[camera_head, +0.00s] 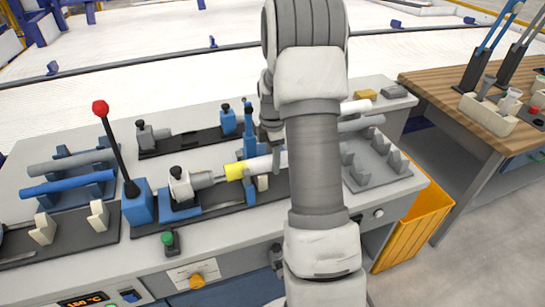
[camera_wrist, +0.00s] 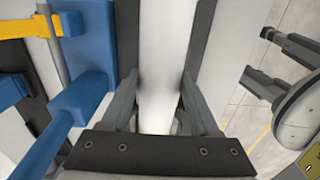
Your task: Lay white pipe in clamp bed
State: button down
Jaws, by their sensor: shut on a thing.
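A white pipe (camera_head: 262,164) shows at the centre of the head view, left of my arm, with a yellow piece (camera_head: 234,172) at its left end. It lies over the dark clamp bed (camera_head: 222,208), in line with a grey-white clamp (camera_head: 181,187); I cannot tell whether it touches the bed. In the wrist view, my gripper (camera_wrist: 160,88) is shut on the white pipe (camera_wrist: 168,40), a finger on each side. My arm hides the pipe's right part and most of the gripper in the head view.
Blue upright fixtures (camera_head: 249,143) stand close behind the pipe. A red-knobbed lever (camera_head: 101,108) rises at the left. Another white pipe (camera_head: 355,107) and a grey pipe (camera_head: 361,123) lie right of my arm, near grey cradles (camera_head: 381,143). An orange bin (camera_head: 410,215) stands beyond the bench's right edge.

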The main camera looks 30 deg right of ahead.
jog(key=shift+c, duration=0.2)
grip_release()
notch_tip(320, 180, up, 17)
jog(key=p, duration=0.2)
jog(key=s+a+r+m+t, duration=0.1)
jog(key=s+a+r+m, duration=0.25)
jog(key=a+r, duration=0.35)
jog(key=s+a+r+m+t+p, duration=0.2)
jog(key=s+a+m+t, duration=0.2)
jog(key=s+a+m, duration=0.7)
jog(key=s+a, duration=0.4)
jog(key=s, duration=0.3)
jog(key=shift+s+a+r+m+t, duration=0.15)
jog(key=shift+s+a+m+t, duration=0.15)
jog(key=shift+s+m, duration=0.05)
